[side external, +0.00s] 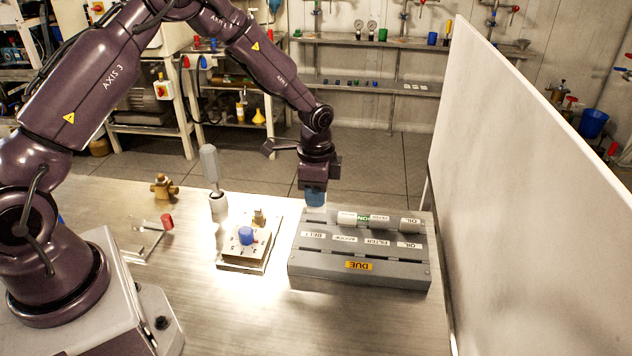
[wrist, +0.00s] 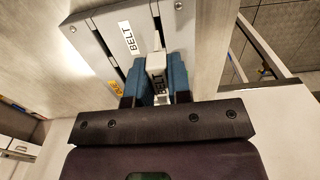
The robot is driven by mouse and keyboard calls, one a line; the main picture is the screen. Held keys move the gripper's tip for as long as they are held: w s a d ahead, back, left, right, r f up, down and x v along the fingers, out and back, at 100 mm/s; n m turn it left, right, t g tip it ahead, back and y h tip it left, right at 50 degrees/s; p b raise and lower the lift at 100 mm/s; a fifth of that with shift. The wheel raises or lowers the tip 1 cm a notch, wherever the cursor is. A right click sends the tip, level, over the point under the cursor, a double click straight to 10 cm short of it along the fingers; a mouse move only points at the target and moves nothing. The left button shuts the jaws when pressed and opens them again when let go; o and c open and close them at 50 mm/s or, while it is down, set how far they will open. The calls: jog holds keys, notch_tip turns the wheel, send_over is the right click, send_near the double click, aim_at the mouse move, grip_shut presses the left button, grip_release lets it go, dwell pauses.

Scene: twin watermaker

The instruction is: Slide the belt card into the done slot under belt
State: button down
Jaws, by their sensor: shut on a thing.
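The grey card rack (side external: 360,282) stands on the bench with two rows of slots. Its front face bears an orange DUE label (side external: 358,265), and a green label, partly covered, shows in the back row (side external: 363,218). My gripper (side external: 313,197) points down at the rack's back left end. In the wrist view its blue fingers (wrist: 160,80) are shut on a pale card (wrist: 156,62), taken as the belt card; its face cannot be read. A BELT label (wrist: 128,37) shows beside the fingers. Whether the card's lower edge is in a slot is hidden.
White cards stand in the back row, one marked OIL (side external: 410,221). A board with a blue knob (side external: 246,236), a grey-handled tool (side external: 210,165), a brass fitting (side external: 163,187) and a red-handled part (side external: 166,221) are to the left. A white panel (side external: 530,180) rises at right.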

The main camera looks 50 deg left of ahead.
aim_at(316, 211)
jog(key=shift+f, duration=0.7)
jog(key=shift+f, duration=1.85)
dwell(0.7)
jog(key=c, duration=1)
grip_release()
jog(key=shift+r, duration=0.1)
notch_tip(316, 211, up, 13)
jog(key=shift+f, duration=0.15)
